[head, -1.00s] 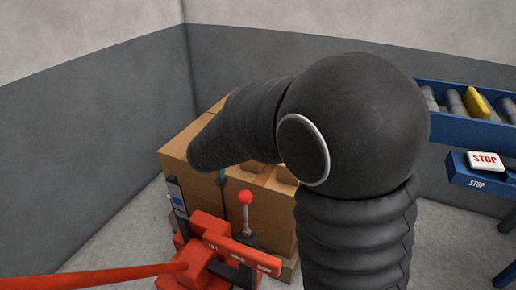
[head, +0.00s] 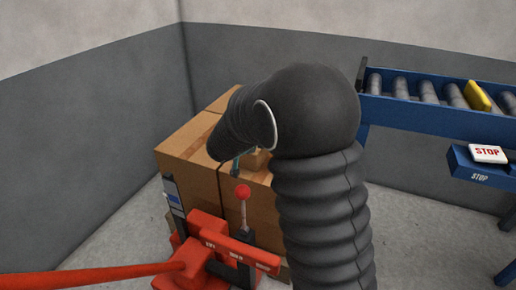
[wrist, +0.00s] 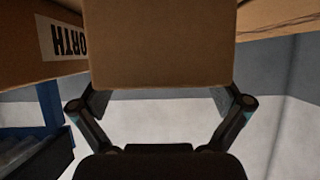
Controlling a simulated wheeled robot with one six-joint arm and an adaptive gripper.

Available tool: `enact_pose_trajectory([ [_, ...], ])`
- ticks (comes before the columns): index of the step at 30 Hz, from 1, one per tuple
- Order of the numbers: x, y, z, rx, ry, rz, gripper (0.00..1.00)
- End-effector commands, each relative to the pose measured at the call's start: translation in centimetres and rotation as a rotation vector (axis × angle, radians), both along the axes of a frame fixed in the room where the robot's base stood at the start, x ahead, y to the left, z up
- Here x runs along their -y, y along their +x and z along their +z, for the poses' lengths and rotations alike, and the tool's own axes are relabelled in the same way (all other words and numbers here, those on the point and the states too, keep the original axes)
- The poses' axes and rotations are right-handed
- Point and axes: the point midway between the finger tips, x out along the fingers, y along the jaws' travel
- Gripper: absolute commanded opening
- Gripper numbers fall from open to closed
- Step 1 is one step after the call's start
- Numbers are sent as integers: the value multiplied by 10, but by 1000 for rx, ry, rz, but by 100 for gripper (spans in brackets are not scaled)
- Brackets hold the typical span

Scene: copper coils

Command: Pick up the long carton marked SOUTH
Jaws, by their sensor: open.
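A plain brown carton face (wrist: 160,45) fills the upper middle of the wrist view; no marking shows on it. My gripper (wrist: 160,98) is open, one finger towards each lower side of that face. I cannot tell whether the fingers touch it. A carton (wrist: 45,45) at the left there bears an upside-down label, partly hidden, reading "ORTH". In the head view, brown cartons (head: 185,150) are stacked under my gripper (head: 236,168), which is mostly hidden by my arm. A smaller carton top (head: 256,160) shows beside it. No SOUTH marking is visible in either view.
A red pallet truck (head: 205,245) with a red-knobbed lever (head: 243,192) stands in front of the stack. Grey walls close in behind the stack.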

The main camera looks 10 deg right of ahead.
Motion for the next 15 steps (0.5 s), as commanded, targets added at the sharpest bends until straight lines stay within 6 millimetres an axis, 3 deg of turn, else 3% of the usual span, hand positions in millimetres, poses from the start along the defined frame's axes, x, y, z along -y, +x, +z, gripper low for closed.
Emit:
enact_pose_trajectory([
  [6,13,22,-17,0,0,-1,100],
  [14,14,24,-17,0,0,0,100],
  [15,14,24,-17,0,0,0,90],
])
